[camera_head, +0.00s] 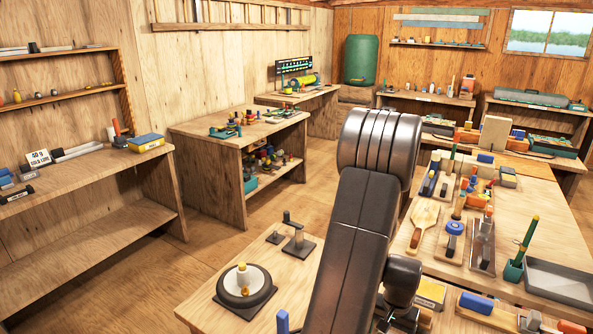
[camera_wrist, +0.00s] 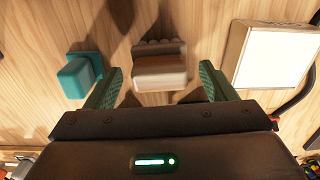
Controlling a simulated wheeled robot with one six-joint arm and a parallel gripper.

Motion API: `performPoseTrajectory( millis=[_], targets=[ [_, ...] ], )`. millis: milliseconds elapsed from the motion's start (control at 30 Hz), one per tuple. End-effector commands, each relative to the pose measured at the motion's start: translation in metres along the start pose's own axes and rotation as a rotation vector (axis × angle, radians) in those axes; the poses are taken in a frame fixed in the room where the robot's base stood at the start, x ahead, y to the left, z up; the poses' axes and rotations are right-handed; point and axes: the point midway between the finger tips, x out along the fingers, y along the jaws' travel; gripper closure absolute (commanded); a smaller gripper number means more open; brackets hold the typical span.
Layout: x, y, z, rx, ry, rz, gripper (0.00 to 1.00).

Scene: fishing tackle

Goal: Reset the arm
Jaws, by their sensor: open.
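My gripper (camera_wrist: 160,90) shows in the wrist view with its two green fingers spread apart. It is open, and nothing is clamped between the fingers. A small beige and brown block (camera_wrist: 159,66) lies on the wooden surface just beyond the fingertips, between their lines. A teal block-like piece (camera_wrist: 82,74) lies left of the left finger. A white-topped box (camera_wrist: 277,55) lies right of the right finger. In the head view my dark arm (camera_head: 352,240) rises through the middle of the picture, over the near workbench; the gripper itself does not show there.
Shelves stand left and behind. Floor (camera_head: 215,250) is clear between benches.

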Motion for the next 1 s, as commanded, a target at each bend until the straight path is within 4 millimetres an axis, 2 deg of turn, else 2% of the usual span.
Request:
performPoseTrajectory(
  millis=[100,333,833,1000],
  targets=[
    [0.014,0.000,0.001,0.000,-0.003,0.000,0.22],
    [0.032,0.000,0.000,0.000,0.000,0.000,0.22],
    [0.027,0.000,0.000,0.000,0.001,0.000,0.22],
    [0.015,0.000,-0.001,0.000,0.003,0.000,0.22]
  ],
)
